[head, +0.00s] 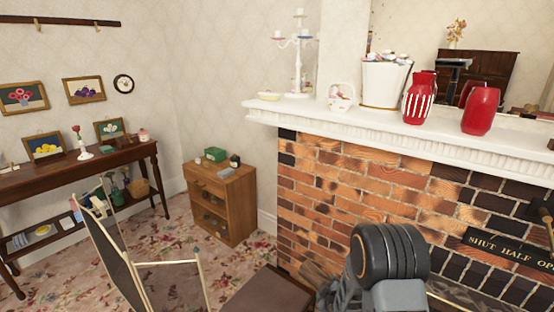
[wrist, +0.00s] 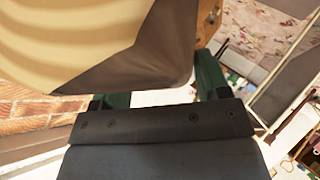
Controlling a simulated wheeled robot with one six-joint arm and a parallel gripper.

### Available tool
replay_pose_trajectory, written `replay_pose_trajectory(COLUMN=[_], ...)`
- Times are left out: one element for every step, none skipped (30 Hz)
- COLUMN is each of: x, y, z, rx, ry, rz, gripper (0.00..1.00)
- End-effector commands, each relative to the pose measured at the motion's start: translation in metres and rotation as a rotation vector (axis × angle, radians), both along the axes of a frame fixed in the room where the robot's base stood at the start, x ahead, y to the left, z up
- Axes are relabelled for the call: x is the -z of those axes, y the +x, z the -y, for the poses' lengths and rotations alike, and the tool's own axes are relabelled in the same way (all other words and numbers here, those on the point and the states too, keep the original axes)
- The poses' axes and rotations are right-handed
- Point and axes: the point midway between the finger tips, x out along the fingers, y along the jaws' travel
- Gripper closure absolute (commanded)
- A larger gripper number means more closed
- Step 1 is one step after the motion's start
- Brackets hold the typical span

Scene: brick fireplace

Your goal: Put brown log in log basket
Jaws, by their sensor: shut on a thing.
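In the wrist view, my gripper (wrist: 160,85) has one dark green finger on each side of a large brown log (wrist: 75,40). The log has a cream face with curved bands and a dark brown side, and it fills the upper left of that view. The gripper is shut on the log, and the log hides much of the fingers. In the head view, my arm rises at the lower right in front of the brick fireplace (head: 345,185), and the fingertips cannot be made out. I cannot identify a log basket in either view.
A brown flat-topped piece (head: 265,295) stands low beside my arm. A folding frame with a dark panel (head: 118,255) is at the lower left. A small wooden cabinet (head: 222,205) stands in the corner. The white mantel (head: 350,118) holds red vases and other ornaments.

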Motion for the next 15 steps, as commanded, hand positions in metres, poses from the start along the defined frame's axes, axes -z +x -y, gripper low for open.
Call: replay_pose_trajectory(x=[-0.024,-0.029,-0.035,-0.04,-0.044,-0.049,-0.052,-0.054,-0.057,-0.059,-0.061,-0.061,-0.06,-0.058,-0.054], y=[0.0,0.0,0.0,0.0,0.0,0.0,0.0,0.0,0.0,0.0,0.0,-0.002,-0.005,-0.009,-0.018], z=[0.0,0.0,0.0,0.0,0.0,0.0,0.0,0.0,0.0,0.0,0.0,0.0,0.0,0.0,0.0], rx=[0.0,0.0,0.0,0.0,0.0,0.0,0.0,0.0,0.0,0.0,0.0,0.001,0.0,0.0,0.001], ry=[0.0,0.0,0.0,0.0,0.0,0.0,0.0,0.0,0.0,0.0,0.0,0.0,0.0,0.0,0.0], rz=[0.002,0.002,0.002,0.002,0.002,0.002,0.002,0.002,0.002,0.002,0.002,0.001,-0.001,-0.003,-0.006], gripper=[0.73,0.73,0.73,0.73,0.73,0.73,0.73,0.73,0.73,0.73,0.73,0.73,0.73,0.73,0.73])
